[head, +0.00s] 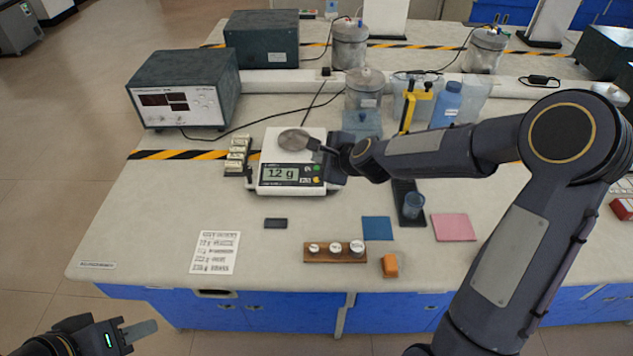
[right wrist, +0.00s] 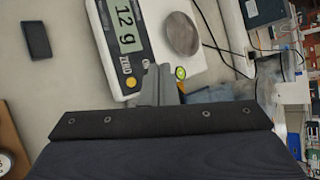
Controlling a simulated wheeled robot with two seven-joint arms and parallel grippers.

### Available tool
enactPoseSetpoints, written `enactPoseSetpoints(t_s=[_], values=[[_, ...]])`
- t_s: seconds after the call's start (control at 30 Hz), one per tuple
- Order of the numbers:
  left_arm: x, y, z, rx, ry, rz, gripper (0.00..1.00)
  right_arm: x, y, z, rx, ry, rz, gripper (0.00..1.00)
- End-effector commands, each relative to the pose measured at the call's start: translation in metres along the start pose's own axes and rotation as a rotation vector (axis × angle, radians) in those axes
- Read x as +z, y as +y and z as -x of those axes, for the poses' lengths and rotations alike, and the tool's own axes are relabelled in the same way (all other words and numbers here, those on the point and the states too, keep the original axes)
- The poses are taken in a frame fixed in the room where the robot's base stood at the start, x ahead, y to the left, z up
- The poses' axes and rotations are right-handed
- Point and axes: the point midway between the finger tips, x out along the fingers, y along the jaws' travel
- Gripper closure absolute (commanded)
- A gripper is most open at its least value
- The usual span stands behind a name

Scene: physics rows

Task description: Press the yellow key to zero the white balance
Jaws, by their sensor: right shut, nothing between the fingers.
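The white balance (head: 268,178) stands on the bench, its display reading about 12 g; a decimal point is unclear. It also shows in the right wrist view (right wrist: 145,15), with a round grey pan (right wrist: 183,33) on top. The yellow key (right wrist: 131,82) sits beside the word ZERO on its front panel. My right gripper (right wrist: 157,75) is shut and empty, its fingertips over the key end of the panel, beside the yellow key and near a green key (right wrist: 181,72). Contact cannot be told. My left gripper (head: 140,331) is low at the left, off the bench; its opening is unclear.
A dark instrument box (head: 182,88) stands behind left, and small labelled blocks (head: 236,155) stand left of the balance. A wooden weight holder (head: 335,258), an orange block (head: 390,266) and a printed sheet (head: 215,252) lie in front. Glass jars stand behind.

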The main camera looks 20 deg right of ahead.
Motion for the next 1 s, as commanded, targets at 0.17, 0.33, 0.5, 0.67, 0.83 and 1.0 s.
enactPoseSetpoints(t_s=[0.17, 0.33, 0.5, 0.67, 0.83, 1.0], values=[[0.009, -0.009, -0.019, 0.000, 0.000, 0.000, 0.64, -0.015, 0.016, -0.020, 0.001, 0.001, -0.001, 1.00], [0.017, -0.016, -0.034, 0.000, 0.000, 0.000, 0.64, -0.028, 0.029, -0.038, 0.000, 0.001, 0.000, 1.00], [0.024, -0.021, -0.047, 0.000, 0.000, 0.000, 0.64, -0.036, 0.036, -0.049, 0.000, 0.000, -0.001, 1.00], [0.025, -0.022, -0.048, 0.000, 0.000, 0.000, 0.64, -0.037, 0.037, -0.050, 0.000, 0.000, 0.000, 1.00], [0.024, -0.022, -0.048, 0.000, 0.000, 0.000, 0.64, -0.036, 0.036, -0.050, 0.000, 0.000, 0.000, 1.00], [0.024, -0.022, -0.048, 0.000, 0.000, 0.000, 0.64, -0.036, 0.036, -0.050, 0.000, 0.000, 0.000, 1.00]])
